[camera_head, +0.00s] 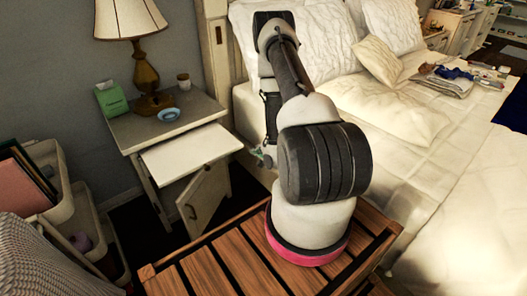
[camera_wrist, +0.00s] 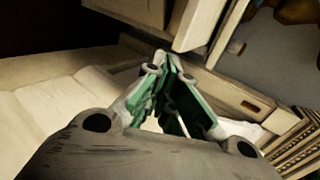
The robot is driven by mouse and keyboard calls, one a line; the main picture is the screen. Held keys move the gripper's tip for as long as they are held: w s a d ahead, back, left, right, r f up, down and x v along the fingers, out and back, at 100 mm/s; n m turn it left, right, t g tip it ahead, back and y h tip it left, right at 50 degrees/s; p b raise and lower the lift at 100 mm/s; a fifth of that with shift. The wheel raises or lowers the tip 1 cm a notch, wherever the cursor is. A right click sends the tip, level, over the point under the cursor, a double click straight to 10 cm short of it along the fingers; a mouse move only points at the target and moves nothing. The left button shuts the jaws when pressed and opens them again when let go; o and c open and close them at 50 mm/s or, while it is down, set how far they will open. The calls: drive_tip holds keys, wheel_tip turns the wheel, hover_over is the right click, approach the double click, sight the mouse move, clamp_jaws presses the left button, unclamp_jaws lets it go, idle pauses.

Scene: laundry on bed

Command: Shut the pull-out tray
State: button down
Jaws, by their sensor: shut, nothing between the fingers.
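The pull-out tray (camera_head: 190,153) is a flat white board. It sticks out from the front of the grey-topped nightstand (camera_head: 208,108), below its top, with nothing on it. My gripper (camera_head: 262,157) is low between the nightstand and the bed, just right of the tray's outer right corner, and partly hidden by my arm. In the wrist view its green-padded fingers (camera_wrist: 168,60) come together at the tips with nothing between them. A pale panel lies just beyond the tips there; I cannot tell whether it is the tray or touches them.
Below the tray, a cabinet door (camera_head: 204,199) stands ajar. A lamp (camera_head: 146,70), green tissue box (camera_head: 111,99), blue dish (camera_head: 168,114) and small cup (camera_head: 184,81) stand on the nightstand. The bed (camera_head: 440,150) is close on the right, and a cart (camera_head: 90,225) is at left.

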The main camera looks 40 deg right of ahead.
drive_tip(key=w, duration=0.5)
drive_tip(key=shift+w+f, duration=0.1)
drive_tip(key=shift+f, duration=0.25)
drive_tip(key=shift+a, duration=0.1)
drive_tip(key=w, duration=2.3)
drive_tip(key=shift+w+a, duration=0.4)
